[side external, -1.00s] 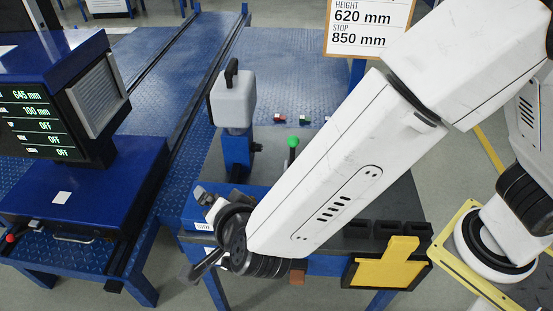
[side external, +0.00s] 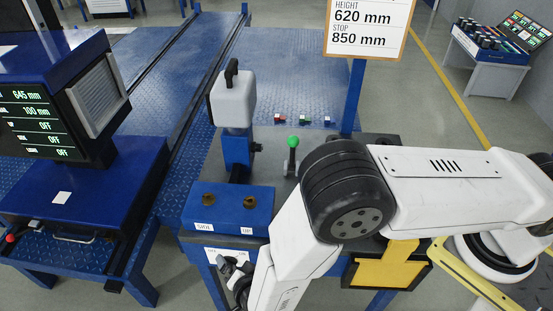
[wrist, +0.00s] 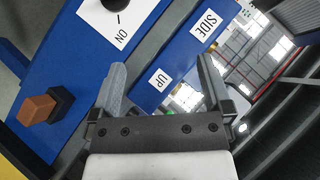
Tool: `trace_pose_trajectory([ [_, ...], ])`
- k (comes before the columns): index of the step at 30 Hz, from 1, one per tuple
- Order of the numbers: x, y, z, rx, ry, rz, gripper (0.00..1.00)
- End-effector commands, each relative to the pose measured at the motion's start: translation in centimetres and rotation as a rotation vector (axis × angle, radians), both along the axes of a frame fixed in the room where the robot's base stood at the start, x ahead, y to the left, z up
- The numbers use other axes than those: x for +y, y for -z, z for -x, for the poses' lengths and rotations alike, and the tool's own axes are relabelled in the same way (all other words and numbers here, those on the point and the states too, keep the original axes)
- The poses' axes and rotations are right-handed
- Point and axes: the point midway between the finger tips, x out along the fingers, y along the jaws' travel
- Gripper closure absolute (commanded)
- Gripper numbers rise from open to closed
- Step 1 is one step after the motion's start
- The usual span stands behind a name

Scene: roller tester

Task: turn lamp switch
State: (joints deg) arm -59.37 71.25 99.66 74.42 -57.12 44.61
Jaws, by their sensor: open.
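A white label marked ON with a round black part (wrist: 117,3) sits on a blue panel at the top edge of the wrist view, cut off by the frame. It may be the lamp switch; its setting is unclear. My gripper (wrist: 162,63) is open and empty, its fingers apart below the UP label (wrist: 158,78). In the side view my gripper (side external: 236,272) is low in front of the blue box (side external: 229,205), near a white label on the bench front. My arm partly hides that front.
Two brass knobs (side external: 208,199) stand on the blue box, above SIDE and UP labels. A brown block-shaped part (wrist: 38,109) projects from the blue panel. A green-topped lever (side external: 292,148) stands behind the box. The screen (side external: 35,125) shows lines reading OFF.

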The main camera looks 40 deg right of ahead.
Motion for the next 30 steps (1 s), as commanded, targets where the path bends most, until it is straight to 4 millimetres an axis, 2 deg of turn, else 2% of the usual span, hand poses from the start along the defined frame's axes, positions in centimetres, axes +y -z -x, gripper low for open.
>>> trace_pose_trajectory([
  [1,-0.1,1.6,0.0,0.002,0.000,0.003,0.00],
  [6,-0.1,5.4,0.0,0.000,-0.001,0.003,0.00],
  [12,0.0,8.1,0.0,0.000,-0.001,0.001,0.00],
  [23,0.0,8.7,-0.1,0.000,0.000,0.000,0.00],
  [30,-0.2,9.4,-1.3,0.000,0.002,-0.001,0.00],
])
